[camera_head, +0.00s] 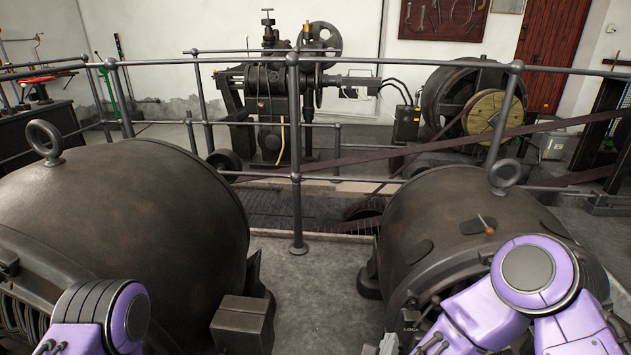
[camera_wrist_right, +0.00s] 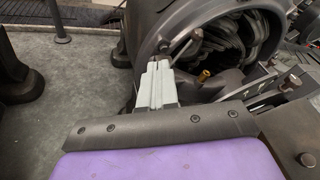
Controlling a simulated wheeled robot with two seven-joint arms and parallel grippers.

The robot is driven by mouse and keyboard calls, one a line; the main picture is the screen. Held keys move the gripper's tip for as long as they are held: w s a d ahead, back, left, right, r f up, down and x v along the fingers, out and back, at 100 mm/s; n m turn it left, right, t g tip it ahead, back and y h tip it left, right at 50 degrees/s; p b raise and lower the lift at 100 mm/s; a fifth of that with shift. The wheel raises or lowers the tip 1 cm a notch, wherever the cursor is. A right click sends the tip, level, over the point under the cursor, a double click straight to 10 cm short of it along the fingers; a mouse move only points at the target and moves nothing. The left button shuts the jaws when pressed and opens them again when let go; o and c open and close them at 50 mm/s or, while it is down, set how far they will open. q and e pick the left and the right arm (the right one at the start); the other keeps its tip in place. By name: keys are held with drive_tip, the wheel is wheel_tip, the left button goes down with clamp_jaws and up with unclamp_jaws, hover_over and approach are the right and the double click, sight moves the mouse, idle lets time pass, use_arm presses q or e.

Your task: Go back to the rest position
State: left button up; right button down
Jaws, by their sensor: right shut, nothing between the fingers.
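My right gripper (camera_wrist_right: 157,72) shows in the right wrist view with its two pale grey fingers together and nothing between them. Its tips are in front of the open end of a dark dynamo (camera_wrist_right: 150,30); I cannot tell whether they touch it. In the head view, my purple right arm bends in front of the right dynamo (camera_head: 440,225), and a small pale part of the right gripper (camera_head: 388,343) shows at the bottom edge. My purple left arm shows at the lower left, before the left dynamo (camera_head: 130,215); its gripper is out of view.
A grey metal railing (camera_head: 294,150) stands behind the dynamos. Beyond it are a machine (camera_head: 272,110), a belt wheel (camera_head: 492,115) and a long belt (camera_head: 400,150). Bare concrete floor (camera_head: 320,290) lies between the dynamos. A brass fitting (camera_wrist_right: 204,75) is right of the right fingers.

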drive_tip(key=s+d+f+n+g+y, duration=0.35)
drive_tip(key=s+f+n, duration=0.55)
drive_tip(key=n, duration=0.5)
drive_tip(key=s+d+f+n+g+y, duration=0.2)
drive_tip(key=s+d+f+n+g, duration=0.15)
drive_tip(key=s+f+n, duration=0.8)
drive_tip(key=s+d+r+n+g+h+p, duration=0.1)
drive_tip(key=s+d+r+n+g+p, duration=0.1)
drive_tip(key=s+d+n+g, duration=0.35)
wheel_tip(320, 180, up, 14)
drive_tip(key=w+d+m+t+p, duration=0.1)
drive_tip(key=t+p, duration=0.1)
drive_tip(key=p, duration=1.2)
drive_tip(key=shift+w, duration=0.35)
drive_tip(key=shift+f, duration=0.1)
